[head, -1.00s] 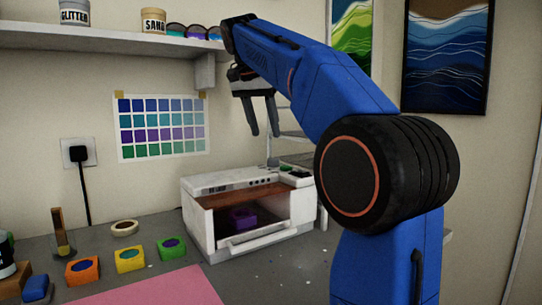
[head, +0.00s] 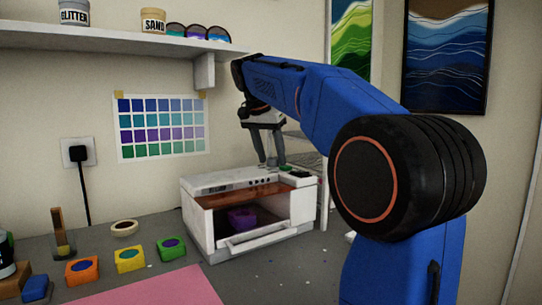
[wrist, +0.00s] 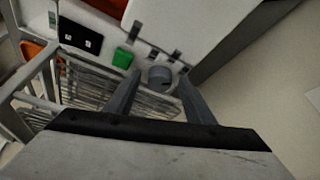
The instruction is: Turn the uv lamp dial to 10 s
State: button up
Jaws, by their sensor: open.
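The uv lamp (head: 205,222) is a white box with an open front on the grey table. A purple mould (head: 241,218) sits inside it. In the wrist view its top face carries a round grey dial (wrist: 160,75), a green button (wrist: 122,58) and a black panel (wrist: 80,37). Dark marks lie around the dial; its setting is too small to read. My gripper (head: 268,163) points down over the lamp's top, open. In the wrist view its fingertips (wrist: 158,77) lie on either side of the dial; I cannot tell whether they touch it.
A wire rack (wrist: 85,85) stands beside the lamp. A shelf (head: 110,38) with jars hangs above left.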

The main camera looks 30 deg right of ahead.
jog(key=c, duration=1.1)
jog(key=shift+o, duration=0.2)
jog(key=shift+n, duration=0.4)
jog(key=n, duration=0.1)
jog(key=n+t, duration=0.1)
jog(key=n, duration=0.1)
jog(key=shift+s+d+r+n+t+y, duration=0.1)
jog(key=shift+s+d+n+t+y, duration=0.1)
jog(key=shift+n+t+y, duration=0.15)
jog(key=shift+s+d+n+t+y, duration=0.15)
jog(key=shift+n+y, duration=0.25)
jog(key=shift+n, duration=0.7)
jog(key=shift+w+a+n+t+y, duration=0.1)
jog(key=shift+n+t+y, duration=0.2)
jog(key=shift+n, duration=0.75)
jog(key=o, duration=1.1)
jog(key=shift+c, duration=0.2)
